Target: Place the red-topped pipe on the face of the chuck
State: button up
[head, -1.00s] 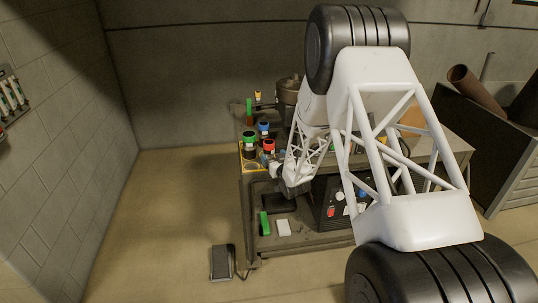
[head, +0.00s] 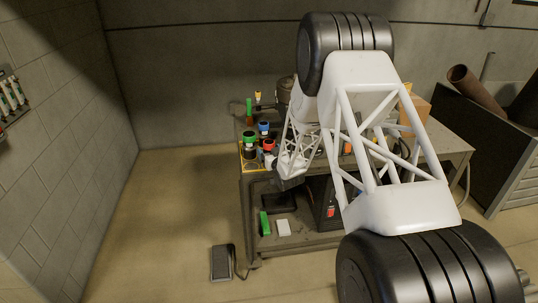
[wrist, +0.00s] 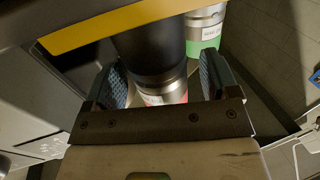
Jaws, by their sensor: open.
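The red-topped pipe (head: 269,145) stands at the front of a group of colour-topped pipes on the left end of the cart. In the wrist view a dark cylinder with a silver band and a red-and-white label (wrist: 166,90) lies between my fingers; it appears to be this pipe. My gripper (wrist: 163,78) is open, with one blue-padded finger on each side of it; contact cannot be told. In the head view my gripper is small and partly hidden by my arm. A dark round body (head: 284,88) behind the pipes may be the chuck; its face is not clear.
A green-topped pipe (head: 249,137) and a blue-topped pipe (head: 264,127) stand close by. A silver pipe with a green label (wrist: 205,27) is just beyond my fingers in the wrist view. A cardboard box (head: 415,112) is on the cart's right. Floor at left is mostly clear.

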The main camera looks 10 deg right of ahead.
aim_at(271, 146)
jog(key=shift+w+a, duration=0.1)
jog(key=shift+w, duration=0.2)
dwell(0.4)
jog(key=c, duration=1.4)
jog(key=shift+r, duration=0.2)
jog(key=shift+c, duration=0.2)
jog(key=shift+r, duration=0.85)
jog(key=shift+s+r, duration=0.2)
jog(key=shift+r, duration=0.6)
jog(key=s+r, duration=0.1)
jog(key=s, duration=1.4)
jog(key=shift+s+d+r, duration=0.15)
jog(key=shift+s+d, duration=0.05)
jog(key=shift+s, duration=0.1)
